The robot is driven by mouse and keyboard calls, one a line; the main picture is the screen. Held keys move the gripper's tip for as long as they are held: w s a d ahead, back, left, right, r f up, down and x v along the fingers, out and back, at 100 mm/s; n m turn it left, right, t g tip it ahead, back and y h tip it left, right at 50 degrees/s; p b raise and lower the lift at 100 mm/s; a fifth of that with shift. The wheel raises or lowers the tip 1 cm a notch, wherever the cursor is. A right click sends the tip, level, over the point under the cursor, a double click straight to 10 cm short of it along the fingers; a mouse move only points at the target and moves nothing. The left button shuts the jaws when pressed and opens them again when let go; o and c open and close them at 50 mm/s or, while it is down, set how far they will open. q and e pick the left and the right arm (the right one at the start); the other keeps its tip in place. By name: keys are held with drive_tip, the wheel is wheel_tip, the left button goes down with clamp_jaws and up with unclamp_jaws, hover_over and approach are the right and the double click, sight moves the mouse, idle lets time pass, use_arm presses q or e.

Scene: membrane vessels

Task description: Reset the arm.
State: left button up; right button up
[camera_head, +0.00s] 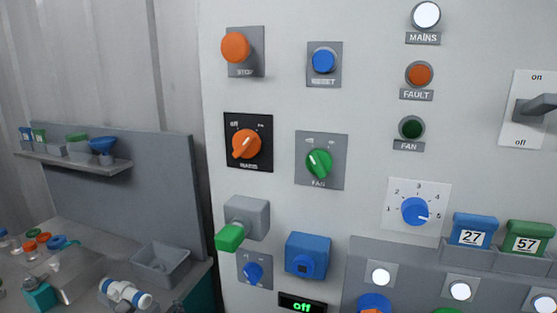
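Neither of my grippers shows in the head view, and no part of my arms can be made out. The view faces a pale control panel (275,105). It carries an orange STOP button (235,47), a blue RESET button (323,61), an orange MAINS knob (246,143) and a green FAN knob (319,163). A blue dial (414,211) sits on a scale from 1 to 5. A grey lever (537,106) stands between on and off at the right edge. A small display (302,304) reads off.
Blue container 27 (474,222) and green container 57 (528,230) stand on a grey ledge at right. A green-tipped grey block (246,217) and a blue block (307,250) jut from the panel. At left are a shelf (75,162), a cluttered bench and a grey bin (160,265).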

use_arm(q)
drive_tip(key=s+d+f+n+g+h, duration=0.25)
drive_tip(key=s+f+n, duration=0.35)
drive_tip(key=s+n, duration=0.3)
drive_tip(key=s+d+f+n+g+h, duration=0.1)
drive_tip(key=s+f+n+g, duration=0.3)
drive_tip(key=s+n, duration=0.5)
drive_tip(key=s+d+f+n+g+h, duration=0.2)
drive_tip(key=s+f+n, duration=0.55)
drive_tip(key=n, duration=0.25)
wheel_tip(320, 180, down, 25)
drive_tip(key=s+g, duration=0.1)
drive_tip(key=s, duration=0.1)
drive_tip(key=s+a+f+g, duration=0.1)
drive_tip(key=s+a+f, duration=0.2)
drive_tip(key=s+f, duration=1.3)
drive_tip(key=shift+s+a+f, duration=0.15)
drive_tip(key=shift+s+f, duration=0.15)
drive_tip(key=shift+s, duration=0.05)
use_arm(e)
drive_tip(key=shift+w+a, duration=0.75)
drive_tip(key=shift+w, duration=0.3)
